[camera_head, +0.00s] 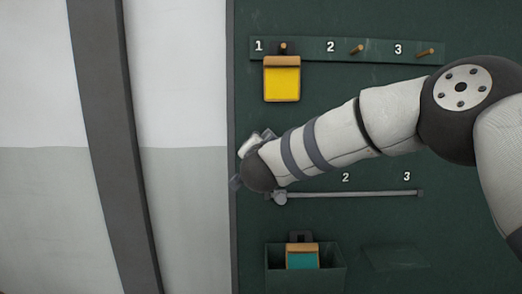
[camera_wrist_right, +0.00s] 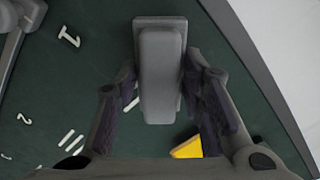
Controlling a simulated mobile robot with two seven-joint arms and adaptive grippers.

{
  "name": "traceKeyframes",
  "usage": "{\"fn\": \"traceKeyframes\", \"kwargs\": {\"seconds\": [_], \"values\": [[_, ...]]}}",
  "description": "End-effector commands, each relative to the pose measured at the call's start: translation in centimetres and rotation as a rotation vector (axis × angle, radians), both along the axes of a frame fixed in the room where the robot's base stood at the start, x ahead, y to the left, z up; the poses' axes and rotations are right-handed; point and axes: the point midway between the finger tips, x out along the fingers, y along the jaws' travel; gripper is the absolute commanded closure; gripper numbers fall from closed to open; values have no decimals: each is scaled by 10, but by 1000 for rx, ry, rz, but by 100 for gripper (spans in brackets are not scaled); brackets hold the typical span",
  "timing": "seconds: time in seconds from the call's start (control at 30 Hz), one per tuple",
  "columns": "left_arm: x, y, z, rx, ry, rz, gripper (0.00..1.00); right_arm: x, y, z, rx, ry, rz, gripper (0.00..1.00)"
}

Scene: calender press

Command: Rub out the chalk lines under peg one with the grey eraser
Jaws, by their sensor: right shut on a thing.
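My right gripper (camera_wrist_right: 160,95) is shut on the grey eraser (camera_wrist_right: 160,70), which lies between its fingers close to the green board. In the head view the right gripper (camera_head: 252,148) is at the board's left edge, below the yellow plate (camera_head: 282,82) that hangs at peg one (camera_head: 283,48). My wrist hides most of it there. In the right wrist view a short white chalk line (camera_wrist_right: 131,104) shows beside the eraser; the eraser and fingers may hide more. A corner of the yellow plate (camera_wrist_right: 187,148) shows near the right finger. My left gripper is not in view.
Peg two (camera_head: 357,49) and peg three (camera_head: 425,52) are bare. A grey rail (camera_head: 350,194) crosses the board below my arm. A dark bin (camera_head: 305,281) below holds a teal plate (camera_head: 302,260). More white strokes (camera_wrist_right: 71,140) show on the board.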

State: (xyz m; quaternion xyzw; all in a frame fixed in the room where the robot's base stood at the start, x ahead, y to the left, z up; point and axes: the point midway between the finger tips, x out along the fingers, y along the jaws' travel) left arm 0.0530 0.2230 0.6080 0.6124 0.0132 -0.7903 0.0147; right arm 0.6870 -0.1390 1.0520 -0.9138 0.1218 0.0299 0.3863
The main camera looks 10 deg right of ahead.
Motion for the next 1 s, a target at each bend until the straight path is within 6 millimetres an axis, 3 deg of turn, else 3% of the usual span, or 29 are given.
{"fn": "traceKeyframes", "kwargs": {"seconds": [1.0], "values": [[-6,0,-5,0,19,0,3,15,-8,-1,0,-1,-1,86]]}}
